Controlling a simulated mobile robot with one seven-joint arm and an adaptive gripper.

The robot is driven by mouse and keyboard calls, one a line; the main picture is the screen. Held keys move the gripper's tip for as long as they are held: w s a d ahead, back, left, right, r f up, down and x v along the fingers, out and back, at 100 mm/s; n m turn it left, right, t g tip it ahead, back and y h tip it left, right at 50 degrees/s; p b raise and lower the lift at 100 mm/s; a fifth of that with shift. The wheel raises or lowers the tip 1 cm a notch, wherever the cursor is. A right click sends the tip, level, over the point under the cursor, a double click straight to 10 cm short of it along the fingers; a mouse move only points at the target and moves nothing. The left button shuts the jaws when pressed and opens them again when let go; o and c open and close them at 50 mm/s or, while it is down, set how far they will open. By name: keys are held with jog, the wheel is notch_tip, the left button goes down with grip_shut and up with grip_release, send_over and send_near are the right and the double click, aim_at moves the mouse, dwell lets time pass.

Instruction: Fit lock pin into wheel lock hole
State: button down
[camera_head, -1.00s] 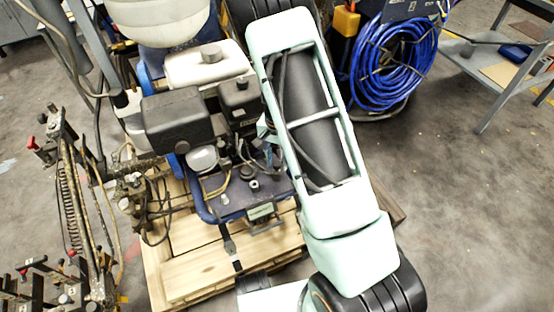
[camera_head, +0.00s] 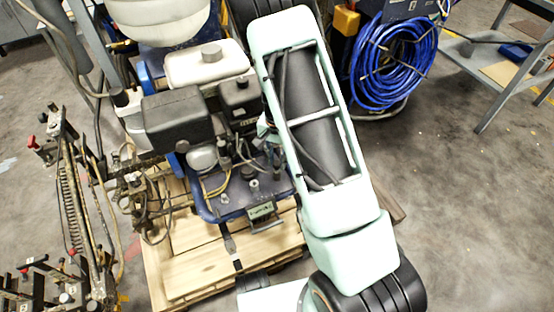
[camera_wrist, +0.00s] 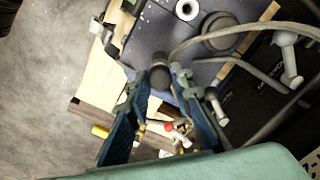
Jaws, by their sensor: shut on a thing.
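My gripper (camera_wrist: 160,76) points at the blue machine plate (camera_wrist: 150,32) in the wrist view. Its two blue-padded fingers are closed at the tips on a dark, round-ended piece (camera_wrist: 160,77), which I take to be the lock pin. The pin's far end is hidden. A white ring with a dark centre (camera_wrist: 187,9) lies on the plate beyond the tips; I cannot tell whether it is the wheel lock hole. In the head view my arm hides the gripper and pin. The line striper (camera_head: 188,120) stands on a wooden pallet (camera_head: 190,270).
A grey hose (camera_wrist: 225,32) and bolt-like fittings (camera_wrist: 287,45) lie right of my gripper in the wrist view. In the head view a hose-and-lever frame (camera_head: 75,190) stands left, a blue hose coil (camera_head: 390,65) and a grey shelf (camera_head: 490,65) right. Floor at lower right is clear.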

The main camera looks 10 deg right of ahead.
jog(key=shift+r+p, duration=0.55)
jog(key=shift+r, duration=0.15)
jog(key=shift+r+p, duration=2.5)
jog(key=shift+r, duration=0.65)
jog(key=s+a+r+n+b, duration=0.1)
jog(key=s+a+r+n, duration=0.1)
jog(key=a+n, duration=0.5)
jog(key=shift+m, duration=0.5)
jog(key=shift+s+a+f+b, duration=0.1)
jog(key=shift+a+f+b, duration=0.1)
jog(key=shift+f+b, duration=0.65)
jog(key=shift+a+f+b, duration=0.2)
jog(key=shift+f+b, duration=0.4)
jog(key=shift+f, duration=0.4)
jog(key=shift+s+a+f+b, duration=0.1)
jog(key=shift+a+f+b, duration=0.1)
jog(key=shift+f+b, duration=0.65)
jog(key=shift+f+b, duration=1.45)
jog(key=shift+f, duration=1)
